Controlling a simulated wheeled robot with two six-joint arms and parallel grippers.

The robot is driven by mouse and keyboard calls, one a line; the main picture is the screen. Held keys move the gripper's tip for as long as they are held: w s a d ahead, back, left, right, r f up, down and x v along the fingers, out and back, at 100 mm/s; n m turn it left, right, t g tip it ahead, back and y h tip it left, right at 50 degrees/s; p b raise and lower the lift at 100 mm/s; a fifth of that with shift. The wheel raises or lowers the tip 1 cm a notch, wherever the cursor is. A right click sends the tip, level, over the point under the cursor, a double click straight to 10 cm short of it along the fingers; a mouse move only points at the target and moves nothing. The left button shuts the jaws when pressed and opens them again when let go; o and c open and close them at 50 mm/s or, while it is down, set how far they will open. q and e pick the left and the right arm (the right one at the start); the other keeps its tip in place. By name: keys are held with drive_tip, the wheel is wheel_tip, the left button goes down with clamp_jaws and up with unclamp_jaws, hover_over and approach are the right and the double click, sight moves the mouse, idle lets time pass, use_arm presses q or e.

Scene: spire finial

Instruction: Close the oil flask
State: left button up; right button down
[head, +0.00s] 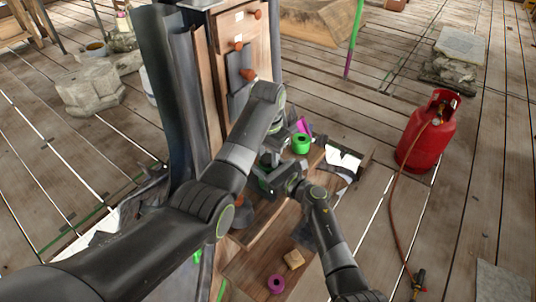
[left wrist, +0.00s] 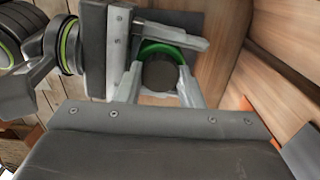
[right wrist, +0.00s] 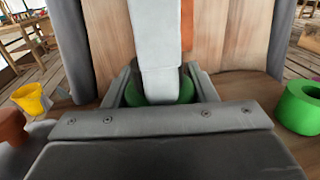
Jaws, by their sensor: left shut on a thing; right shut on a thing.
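The oil flask appears as a green rounded body (right wrist: 165,98) between the fingers of my right gripper (right wrist: 160,92) in the right wrist view. My right gripper is shut on it. In the left wrist view, a dark round cap (left wrist: 160,78) sits between the fingers of my left gripper (left wrist: 160,92), which is shut on it. A green rim (left wrist: 168,48) shows around the cap's far side. The left gripper is directly above the flask, and its pale finger hides much of it in the right wrist view. I cannot tell whether the cap is seated. In the head view, the arms mostly hide both.
A green ring (head: 301,144) stands beside the grippers. A wooden cabinet with orange knobs (head: 240,50) rises behind. A magenta ring (head: 276,284) and a tan block (head: 294,259) lie in front. A red gas cylinder (head: 428,132) with a hose stands right. A yellow cup (right wrist: 30,98) is nearby.

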use_arm(q)
drive_tip(key=m, duration=0.4)
drive_tip(key=o, duration=1.1)
drive_tip(key=shift+r, duration=2.3)
drive_tip(key=shift+c, duration=0.6)
drive_tip(key=n, duration=0.2)
drive_tip(key=r+n, duration=0.1)
drive_tip(key=n, duration=0.3)
drive_tip(key=shift+r, duration=0.3)
drive_tip(key=n, duration=0.2)
drive_tip(key=r+n, duration=0.1)
drive_tip(key=n, duration=0.1)
drive_tip(key=r+n, duration=0.1)
drive_tip(key=n, duration=0.2)
